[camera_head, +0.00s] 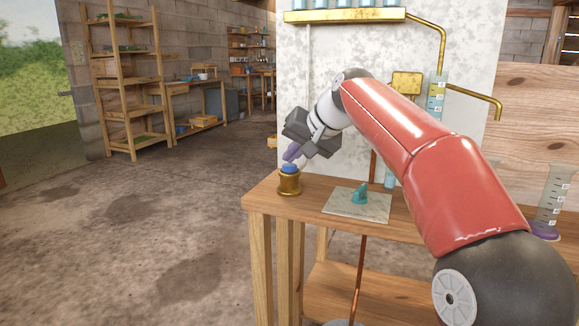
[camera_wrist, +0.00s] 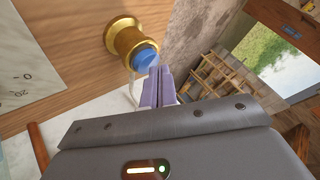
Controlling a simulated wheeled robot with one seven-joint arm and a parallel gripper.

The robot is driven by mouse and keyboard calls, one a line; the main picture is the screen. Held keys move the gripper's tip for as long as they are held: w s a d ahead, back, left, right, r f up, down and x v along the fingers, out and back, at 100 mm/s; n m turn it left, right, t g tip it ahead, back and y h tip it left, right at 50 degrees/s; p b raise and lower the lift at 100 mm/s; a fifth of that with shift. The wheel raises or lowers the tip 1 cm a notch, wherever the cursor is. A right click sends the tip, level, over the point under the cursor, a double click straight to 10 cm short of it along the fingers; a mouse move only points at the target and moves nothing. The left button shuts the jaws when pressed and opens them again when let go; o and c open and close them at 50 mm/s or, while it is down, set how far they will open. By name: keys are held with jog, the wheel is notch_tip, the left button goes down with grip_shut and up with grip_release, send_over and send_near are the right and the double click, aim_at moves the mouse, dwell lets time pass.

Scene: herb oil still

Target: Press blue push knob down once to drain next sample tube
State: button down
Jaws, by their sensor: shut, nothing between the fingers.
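The blue push knob (camera_head: 289,168) sits on top of a brass cylindrical base (camera_head: 289,184) at the left corner of the wooden table. In the wrist view the knob (camera_wrist: 144,58) and its brass base (camera_wrist: 125,39) are just beyond my fingertips. My gripper (camera_head: 291,154) is above the knob, with its purple fingers pointing down at a slant. In the wrist view the fingers (camera_wrist: 159,72) are shut together and empty. The tips are very close to the knob; I cannot tell whether they touch it.
A teal pointer (camera_head: 360,194) stands on a marked pale plate (camera_head: 340,209) right of the knob. A brass rail (camera_head: 345,15) with several tubes runs above, before a pale panel (camera_head: 330,50). A graduated cylinder (camera_head: 553,195) stands far right. Floor left of the table is clear.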

aim_at(293, 166)
jog(key=shift+f, duration=0.4)
dwell(0.5)
jog(key=shift+r+p, duration=0.7)
jog(key=shift+r, duration=0.15)
notch_tip(293, 166, up, 5)
jog(key=p, duration=0.4)
jog(key=shift+p, duration=0.3)
